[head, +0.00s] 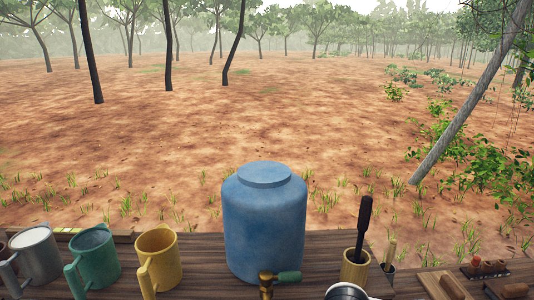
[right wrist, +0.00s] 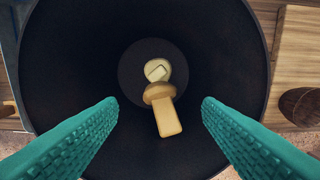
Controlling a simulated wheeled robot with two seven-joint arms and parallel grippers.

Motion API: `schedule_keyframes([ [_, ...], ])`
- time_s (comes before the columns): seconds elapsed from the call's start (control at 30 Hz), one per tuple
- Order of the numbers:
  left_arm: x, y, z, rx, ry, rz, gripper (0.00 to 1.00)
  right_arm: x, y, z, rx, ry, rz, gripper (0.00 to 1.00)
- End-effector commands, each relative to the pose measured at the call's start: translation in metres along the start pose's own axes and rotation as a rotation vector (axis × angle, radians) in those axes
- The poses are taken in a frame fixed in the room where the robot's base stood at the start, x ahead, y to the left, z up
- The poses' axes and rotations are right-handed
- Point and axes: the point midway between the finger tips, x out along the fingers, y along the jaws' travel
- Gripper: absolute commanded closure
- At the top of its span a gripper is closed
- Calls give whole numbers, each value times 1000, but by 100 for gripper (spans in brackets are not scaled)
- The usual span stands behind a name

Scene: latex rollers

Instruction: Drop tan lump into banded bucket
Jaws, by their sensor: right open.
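In the right wrist view I look straight down into a round, dark-walled bucket (right wrist: 70,70). Its outer bands cannot be seen from here. Tan lumps show near its middle: a long block-like tan lump (right wrist: 167,118) in front, a rounder brownish one (right wrist: 158,93) against it, and a pale one (right wrist: 157,70) behind. How deep each lies, and whether they rest on the bottom, I cannot tell. My right gripper (right wrist: 160,102) has its teal fingers wide apart over the bucket, with nothing touching them. My left gripper is not in view.
In the head view a blue jug (head: 265,220) with a tap stands mid-table. Grey (head: 37,252), green (head: 97,255) and yellow (head: 160,255) mugs stand left. A wooden tool holder (head: 355,272) and hand tools lie right. A pale round rim (head: 345,290) shows at the bottom edge.

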Motion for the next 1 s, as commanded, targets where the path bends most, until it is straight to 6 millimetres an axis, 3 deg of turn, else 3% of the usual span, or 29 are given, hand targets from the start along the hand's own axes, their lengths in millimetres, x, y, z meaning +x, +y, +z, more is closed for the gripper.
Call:
schedule_keyframes([
  [0.17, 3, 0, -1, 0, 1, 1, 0, -6, 0, 1, -1, -2, 0, 40],
  [0.27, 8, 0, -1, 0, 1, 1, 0, -19, 0, 2, 0, -5, 1, 40],
  [0.7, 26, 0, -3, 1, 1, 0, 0, -106, 0, 1, -1, -5, 0, 40],
  [1.0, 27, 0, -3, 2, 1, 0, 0, -120, 0, 0, 0, 0, 0, 40],
])
